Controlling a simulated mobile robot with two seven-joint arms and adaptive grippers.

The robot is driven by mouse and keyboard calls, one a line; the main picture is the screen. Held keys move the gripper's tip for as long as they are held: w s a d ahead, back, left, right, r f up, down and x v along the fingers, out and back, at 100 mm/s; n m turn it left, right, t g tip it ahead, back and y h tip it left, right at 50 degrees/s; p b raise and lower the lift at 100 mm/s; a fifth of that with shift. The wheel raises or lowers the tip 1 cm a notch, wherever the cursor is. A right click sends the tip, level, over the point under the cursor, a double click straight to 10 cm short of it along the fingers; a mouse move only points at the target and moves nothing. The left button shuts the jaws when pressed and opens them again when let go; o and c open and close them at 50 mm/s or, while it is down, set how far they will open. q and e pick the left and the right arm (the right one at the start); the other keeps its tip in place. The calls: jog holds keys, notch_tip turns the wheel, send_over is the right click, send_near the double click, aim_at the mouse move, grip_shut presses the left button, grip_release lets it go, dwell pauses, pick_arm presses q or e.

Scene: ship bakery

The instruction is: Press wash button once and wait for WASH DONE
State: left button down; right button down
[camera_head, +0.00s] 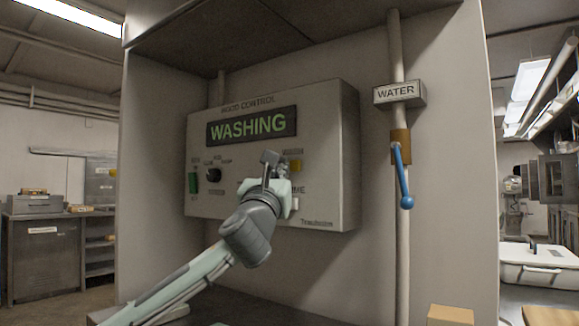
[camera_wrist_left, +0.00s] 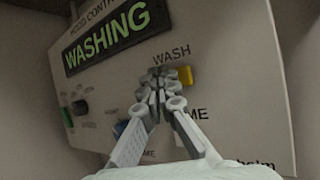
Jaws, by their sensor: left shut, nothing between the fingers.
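The hood control panel (camera_head: 335,150) is a pale box on the back wall. Its display (camera_head: 250,126) reads WASHING in green letters, and the display also shows in the left wrist view (camera_wrist_left: 105,38). The yellow wash button (camera_head: 295,166) sits under the WASH label; in the left wrist view the button (camera_wrist_left: 185,76) is just right of my fingertips. My left gripper (camera_head: 270,160) is shut and empty in front of the panel, its fingertips (camera_wrist_left: 160,90) close to the button. I cannot tell whether they touch the panel. My right gripper is not in view.
A green switch (camera_head: 194,183) and a black knob (camera_head: 213,175) are on the panel's left. A blue valve lever (camera_head: 403,178) hangs on the pipe under the WATER sign (camera_head: 398,92). A blue control (camera_wrist_left: 119,129) is partly behind my left finger.

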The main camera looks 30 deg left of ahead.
pick_arm(q)
jog(key=shift+s, duration=0.2)
jog(key=shift+s, duration=0.1)
jog(key=shift+s+a, duration=0.2)
jog(key=shift+s, duration=2.2)
